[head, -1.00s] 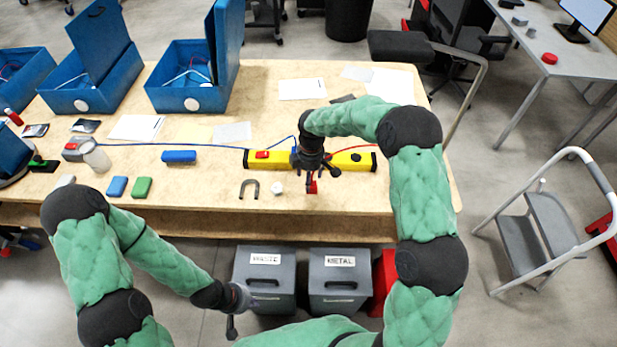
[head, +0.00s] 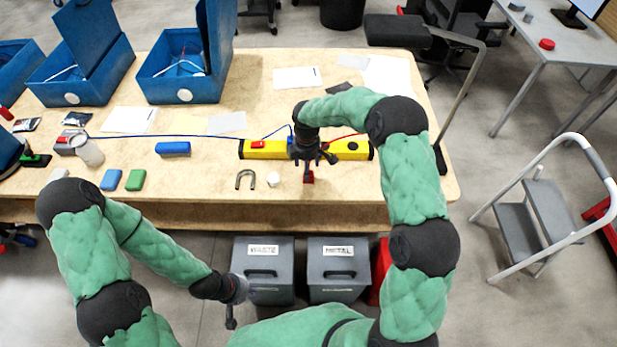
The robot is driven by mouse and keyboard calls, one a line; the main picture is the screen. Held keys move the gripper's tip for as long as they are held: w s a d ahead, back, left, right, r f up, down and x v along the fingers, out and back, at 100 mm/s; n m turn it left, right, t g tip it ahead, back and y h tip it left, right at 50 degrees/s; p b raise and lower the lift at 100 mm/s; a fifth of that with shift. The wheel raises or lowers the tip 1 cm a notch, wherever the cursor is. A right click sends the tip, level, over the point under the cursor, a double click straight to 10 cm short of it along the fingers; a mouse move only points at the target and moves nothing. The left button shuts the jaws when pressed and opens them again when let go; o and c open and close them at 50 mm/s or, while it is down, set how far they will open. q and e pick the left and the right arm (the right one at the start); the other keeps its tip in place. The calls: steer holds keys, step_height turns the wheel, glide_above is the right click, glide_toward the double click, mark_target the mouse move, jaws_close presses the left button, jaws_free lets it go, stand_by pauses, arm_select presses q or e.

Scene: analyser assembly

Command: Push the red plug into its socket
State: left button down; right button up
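A yellow socket bar (head: 278,150) lies across the table, with a red part (head: 257,145) on its left half and a black round spot near its right end. My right gripper (head: 314,163) is over the bar's middle and hides that stretch. Its dark fingers look spread. A small red block (head: 308,178), which may be the red plug, shows just below the fingers, in front of the bar. I cannot tell if the fingers touch it. My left gripper (head: 233,304) hangs low before the table, away from the bar; its finger opening is unclear.
A grey horseshoe magnet (head: 245,180) and a white cylinder (head: 274,180) lie left of the red block. Grey bins (head: 262,282) stand below the table's front edge.

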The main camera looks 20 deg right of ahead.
steer(key=shift+f, duration=0.15)
steer(key=shift+w+d+f+b, duration=0.15)
steer(key=shift+f+b, duration=0.25)
steer(key=shift+f, duration=0.9)
steer(key=shift+w+f+b, duration=0.15)
steer(key=shift+f+b, duration=0.2)
steer(key=shift+f, duration=0.95)
steer(key=c, duration=1.1)
